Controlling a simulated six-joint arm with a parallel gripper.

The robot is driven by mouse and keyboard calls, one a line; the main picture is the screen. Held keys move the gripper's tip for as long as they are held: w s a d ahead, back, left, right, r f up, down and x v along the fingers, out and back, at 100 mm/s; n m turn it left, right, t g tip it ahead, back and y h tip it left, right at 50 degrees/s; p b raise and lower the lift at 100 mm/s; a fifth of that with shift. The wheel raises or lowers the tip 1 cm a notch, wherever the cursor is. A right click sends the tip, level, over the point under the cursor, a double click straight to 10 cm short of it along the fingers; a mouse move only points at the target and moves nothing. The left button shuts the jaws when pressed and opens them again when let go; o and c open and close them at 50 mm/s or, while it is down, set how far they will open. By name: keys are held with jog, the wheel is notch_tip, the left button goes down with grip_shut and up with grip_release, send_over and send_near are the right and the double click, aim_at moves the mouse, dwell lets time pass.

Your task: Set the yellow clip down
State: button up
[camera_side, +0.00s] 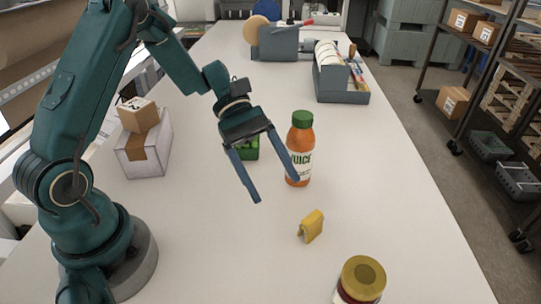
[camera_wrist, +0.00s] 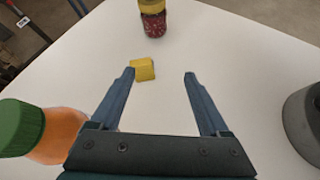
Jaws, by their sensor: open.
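The yellow clip (camera_side: 311,226) stands on the white table in front of the juice bottle, apart from my gripper. It also shows in the wrist view (camera_wrist: 143,69), just beyond and beside the tip of my left-hand finger. My gripper (camera_side: 277,190) is open, with its two blue fingers spread wide. In the wrist view the space between the fingertips (camera_wrist: 160,75) is empty and shows bare table. In the side view the fingers hang above the table, behind and to the left of the clip.
An orange juice bottle (camera_side: 300,150) with a green cap stands close by the right finger. A yellow-lidded jar (camera_side: 361,280) is at the front. A green object (camera_side: 250,148) sits behind the gripper. White and brown boxes (camera_side: 145,145) are at left. The table right of the clip is clear.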

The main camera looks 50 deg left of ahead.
jog(key=s+a+r+m+t+y, duration=0.5)
jog(key=s+r+m+t+y, duration=0.2)
jog(key=s+m+y, duration=0.4)
jog(key=r+m, duration=0.1)
jog(key=m, duration=0.2)
jog(key=shift+s+r, duration=0.15)
